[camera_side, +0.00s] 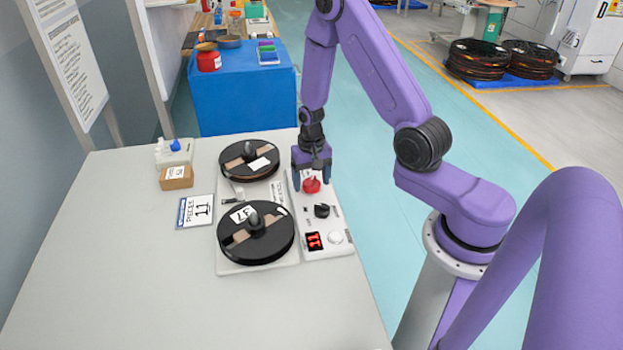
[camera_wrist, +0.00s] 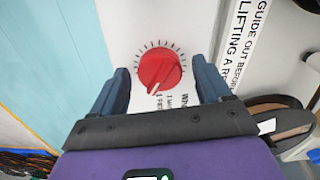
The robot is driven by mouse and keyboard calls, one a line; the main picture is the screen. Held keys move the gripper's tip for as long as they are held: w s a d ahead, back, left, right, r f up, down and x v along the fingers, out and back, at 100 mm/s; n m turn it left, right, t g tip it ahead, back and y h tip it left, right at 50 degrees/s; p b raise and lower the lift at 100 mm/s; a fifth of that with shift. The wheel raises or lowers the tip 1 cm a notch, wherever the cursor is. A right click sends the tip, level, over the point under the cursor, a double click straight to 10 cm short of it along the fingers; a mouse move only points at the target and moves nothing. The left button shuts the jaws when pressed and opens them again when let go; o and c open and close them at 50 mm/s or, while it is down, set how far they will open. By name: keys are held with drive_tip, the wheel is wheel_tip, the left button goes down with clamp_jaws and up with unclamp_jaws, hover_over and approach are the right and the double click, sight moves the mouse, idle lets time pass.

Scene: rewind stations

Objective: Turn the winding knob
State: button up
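The red winding knob (camera_side: 311,185) sits at the far end of the white control panel (camera_side: 325,249) on the table. In the wrist view the red knob (camera_wrist: 159,69) has a ring of tick marks around it, and its white pointer line points down and slightly left. My gripper (camera_side: 311,183) is over the knob, pointing down. In the wrist view its two blue fingers (camera_wrist: 162,82) stand apart, one on each side of the knob, with visible gaps between them and it. The gripper is open and holds nothing.
Two black reels, a far one (camera_side: 250,160) and a near one (camera_side: 256,234), lie left of the panel. A card (camera_side: 196,211) and brown box (camera_side: 176,177) lie left.

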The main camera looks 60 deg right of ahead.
sight(311, 181)
drive_tip(key=shift+r, duration=0.1)
wheel_tip(311, 181, up, 17)
idle(0.8)
drive_tip(key=shift+a+r, duration=0.1)
idle(0.4)
